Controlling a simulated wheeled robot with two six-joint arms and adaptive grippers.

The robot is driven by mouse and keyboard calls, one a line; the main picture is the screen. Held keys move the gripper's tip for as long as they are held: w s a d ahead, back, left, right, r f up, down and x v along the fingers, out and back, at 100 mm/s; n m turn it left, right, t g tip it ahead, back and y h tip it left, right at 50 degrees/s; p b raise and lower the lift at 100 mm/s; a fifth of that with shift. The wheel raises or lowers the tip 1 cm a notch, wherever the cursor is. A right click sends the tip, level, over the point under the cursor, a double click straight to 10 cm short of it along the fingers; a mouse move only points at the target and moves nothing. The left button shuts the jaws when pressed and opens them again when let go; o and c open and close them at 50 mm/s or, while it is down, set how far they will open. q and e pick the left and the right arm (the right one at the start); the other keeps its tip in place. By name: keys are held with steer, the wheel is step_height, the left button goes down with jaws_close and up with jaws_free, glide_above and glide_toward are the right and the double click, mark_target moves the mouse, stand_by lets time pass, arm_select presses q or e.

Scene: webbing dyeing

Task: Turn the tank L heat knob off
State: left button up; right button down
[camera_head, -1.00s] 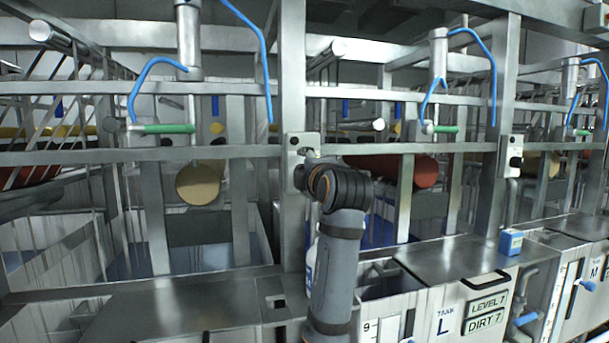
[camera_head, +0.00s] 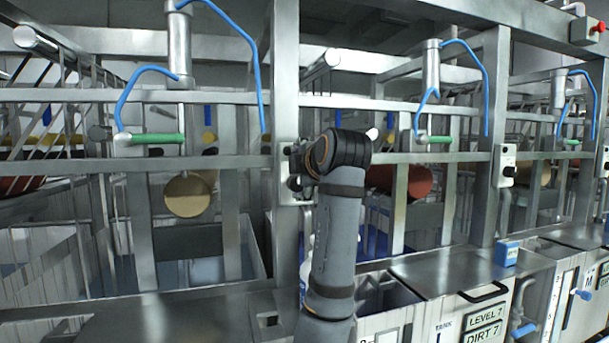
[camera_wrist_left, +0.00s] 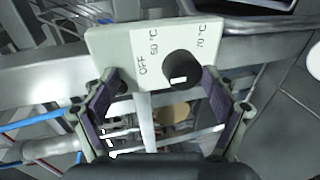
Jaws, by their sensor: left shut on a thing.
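The heat knob (camera_wrist_left: 182,70) is a black dial with a white mark on a pale control box (camera_wrist_left: 122,42), printed OFF, 60 °C and 70 °C. The box (camera_head: 287,160) is on the post left of tank L (camera_head: 443,328), mostly behind my left arm in the head view. My left gripper (camera_wrist_left: 160,78) is at the box's lower edge, one finger on each side of the knob. The right-hand finger is close beside the knob; a gap shows on the other side. Contact is hard to see. My right gripper is not in view.
Steel rails and posts frame the tanks. Blue hoses (camera_head: 462,50) and green handles (camera_head: 158,138) hang nearby. A red roller (camera_head: 400,181) lies behind the rail. A blue box (camera_head: 507,252) stands on the steel top at right. Another control box (camera_head: 504,165) is on the right post.

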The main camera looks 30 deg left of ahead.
arm_select(q)
steer(key=f+b+v, duration=0.1)
steer(key=b+v, duration=0.2)
steer(key=v, duration=0.9)
steer(key=shift+s+d+b, duration=0.25)
steer(key=shift+s+b, duration=0.05)
steer(key=shift+s, duration=0.35)
steer(key=shift+f, duration=0.1)
